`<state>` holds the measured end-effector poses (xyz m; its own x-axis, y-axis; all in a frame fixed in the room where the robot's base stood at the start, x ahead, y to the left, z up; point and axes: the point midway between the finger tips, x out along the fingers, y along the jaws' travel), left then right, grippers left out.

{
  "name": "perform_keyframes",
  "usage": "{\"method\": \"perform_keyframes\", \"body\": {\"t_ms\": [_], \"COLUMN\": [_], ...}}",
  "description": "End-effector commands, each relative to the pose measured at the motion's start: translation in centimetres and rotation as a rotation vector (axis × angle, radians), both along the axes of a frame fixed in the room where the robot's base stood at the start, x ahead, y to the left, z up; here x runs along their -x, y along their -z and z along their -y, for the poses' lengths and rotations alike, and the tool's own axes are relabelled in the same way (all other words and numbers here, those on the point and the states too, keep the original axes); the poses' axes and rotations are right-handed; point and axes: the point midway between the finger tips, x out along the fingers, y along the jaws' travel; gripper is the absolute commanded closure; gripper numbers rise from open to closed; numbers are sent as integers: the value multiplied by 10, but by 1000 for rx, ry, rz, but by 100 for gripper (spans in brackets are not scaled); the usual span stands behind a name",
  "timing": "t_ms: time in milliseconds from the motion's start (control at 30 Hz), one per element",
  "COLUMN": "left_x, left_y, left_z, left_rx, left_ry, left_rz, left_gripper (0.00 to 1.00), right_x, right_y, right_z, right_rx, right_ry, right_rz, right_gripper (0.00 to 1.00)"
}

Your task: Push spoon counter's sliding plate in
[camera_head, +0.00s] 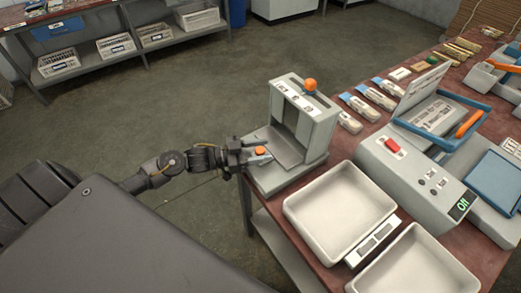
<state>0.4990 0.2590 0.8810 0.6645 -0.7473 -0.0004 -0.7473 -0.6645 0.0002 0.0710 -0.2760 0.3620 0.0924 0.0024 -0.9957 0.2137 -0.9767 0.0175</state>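The spoon counter (318,118) is a light grey upright machine with an orange ball knob on top, standing at the left edge of the red-brown table. Its sliding plate (284,150) is a grey metal plate at the front left of the machine, with an orange knob (260,150) at its outer end. My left gripper (258,156) comes in from the left and is at the plate's outer end, right beside the orange knob. The fingers are small and dark here, and I cannot tell whether they are open or shut. My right gripper is not in view.
Two white trays (295,205) stand in front of the counter. To the right is a grey press box (398,172) with a red switch and a blue-framed unit. Packed spoons (366,108) lie behind. Open floor is left of the table.

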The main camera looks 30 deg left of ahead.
Motion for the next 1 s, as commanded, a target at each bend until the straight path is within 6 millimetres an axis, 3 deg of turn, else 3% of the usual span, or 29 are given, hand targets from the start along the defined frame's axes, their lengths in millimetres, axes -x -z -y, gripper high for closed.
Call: {"method": "perform_keyframes", "body": {"t_ms": [233, 700, 1000], "left_x": [8, 63, 72], "left_y": [3, 2, 0], "left_z": [-8, -71, -81], "left_rx": [-2, -2, 1], "left_ry": [-1, 0, 1], "left_rz": [-3, -3, -1], "left_gripper": [52, 52, 52], "right_x": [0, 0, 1], "right_y": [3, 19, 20], "right_z": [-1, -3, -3], "right_rx": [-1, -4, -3], "right_ry": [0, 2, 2], "right_rz": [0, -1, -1], "right_gripper": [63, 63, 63]}}
